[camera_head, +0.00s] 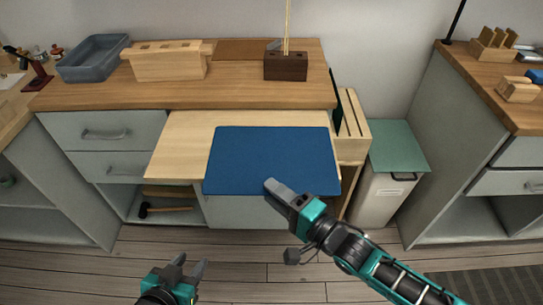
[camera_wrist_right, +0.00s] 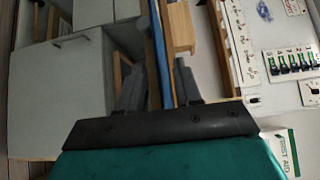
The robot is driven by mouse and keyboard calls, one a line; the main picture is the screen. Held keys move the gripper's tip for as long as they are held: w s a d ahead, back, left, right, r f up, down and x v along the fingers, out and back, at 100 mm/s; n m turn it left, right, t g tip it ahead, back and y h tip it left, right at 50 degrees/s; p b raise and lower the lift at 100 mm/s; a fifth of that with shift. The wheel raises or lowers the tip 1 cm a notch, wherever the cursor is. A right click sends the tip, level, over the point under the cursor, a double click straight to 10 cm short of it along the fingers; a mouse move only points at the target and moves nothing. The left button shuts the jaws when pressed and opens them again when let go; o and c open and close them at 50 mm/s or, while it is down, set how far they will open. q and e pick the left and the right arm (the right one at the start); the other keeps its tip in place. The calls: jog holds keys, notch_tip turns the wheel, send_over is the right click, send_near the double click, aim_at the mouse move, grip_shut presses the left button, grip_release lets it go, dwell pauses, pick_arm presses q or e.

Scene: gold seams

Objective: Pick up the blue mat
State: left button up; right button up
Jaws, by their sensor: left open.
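The blue mat (camera_head: 270,158) lies flat on the pale pull-out board (camera_head: 185,140), and its front edge reaches out past the board's front. My right gripper (camera_head: 277,190) is at the mat's front edge, with one finger seen over the mat; the other is hidden there. In the right wrist view the mat shows edge-on as a thin blue strip (camera_wrist_right: 158,50) between the fingers of my right gripper (camera_wrist_right: 160,80), which look apart from it. My left gripper (camera_head: 188,267) is open and empty, low and in front of the cabinet, away from the mat.
The wooden counter (camera_head: 225,92) behind holds a grey bin (camera_head: 92,62), a pale wooden block (camera_head: 168,64) and a dark holder (camera_head: 286,66) with thin sticks. A green-lidded bin (camera_head: 398,145) stands to the right. A hammer (camera_head: 165,209) lies on the low shelf. The floor in front is clear.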

jog(key=shift+w+a, duration=0.25)
jog(key=shift+a, duration=0.05)
jog(key=shift+c, duration=0.2)
grip_shut()
